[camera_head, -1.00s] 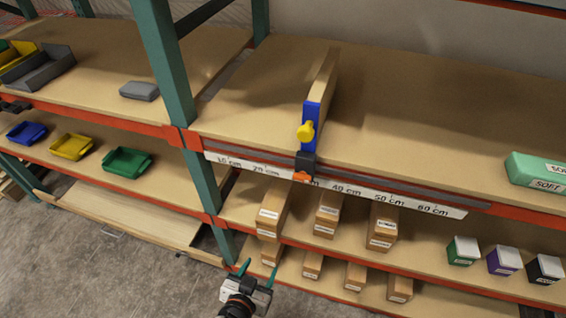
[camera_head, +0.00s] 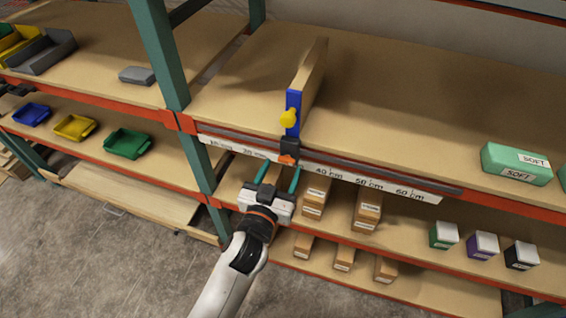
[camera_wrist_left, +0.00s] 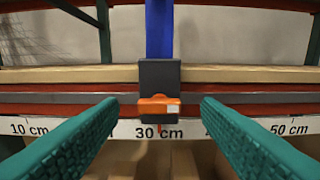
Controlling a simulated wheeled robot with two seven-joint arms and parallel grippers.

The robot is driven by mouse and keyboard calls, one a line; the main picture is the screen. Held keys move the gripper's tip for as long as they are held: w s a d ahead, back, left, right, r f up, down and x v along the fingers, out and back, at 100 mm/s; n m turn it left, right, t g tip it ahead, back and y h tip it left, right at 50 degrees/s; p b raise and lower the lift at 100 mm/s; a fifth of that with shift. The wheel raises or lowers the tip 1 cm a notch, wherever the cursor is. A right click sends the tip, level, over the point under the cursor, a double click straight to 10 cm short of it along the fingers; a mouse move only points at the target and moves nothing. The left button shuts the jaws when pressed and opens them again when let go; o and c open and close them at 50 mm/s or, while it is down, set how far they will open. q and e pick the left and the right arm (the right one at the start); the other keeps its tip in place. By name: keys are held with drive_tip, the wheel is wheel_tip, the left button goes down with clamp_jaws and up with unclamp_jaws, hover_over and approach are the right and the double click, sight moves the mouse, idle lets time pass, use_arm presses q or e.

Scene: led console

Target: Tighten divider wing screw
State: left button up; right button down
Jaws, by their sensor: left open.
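The divider (camera_head: 312,80) is an upright wooden panel with a blue front edge (camera_head: 293,106) on the upper shelf. My right gripper is not in view.
A white scale strip (camera_head: 395,187) runs along the shelf front. A green SOFT block (camera_head: 516,164) lies on the right. Small boxes (camera_head: 367,211) stand on the shelf below. A green post (camera_head: 165,60) rises left of the divider. The shelf around the divider is clear.

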sight(286, 161)
use_arm(q)
drive_tip(key=shift+x, duration=1.1)
drive_tip(key=c, duration=1)
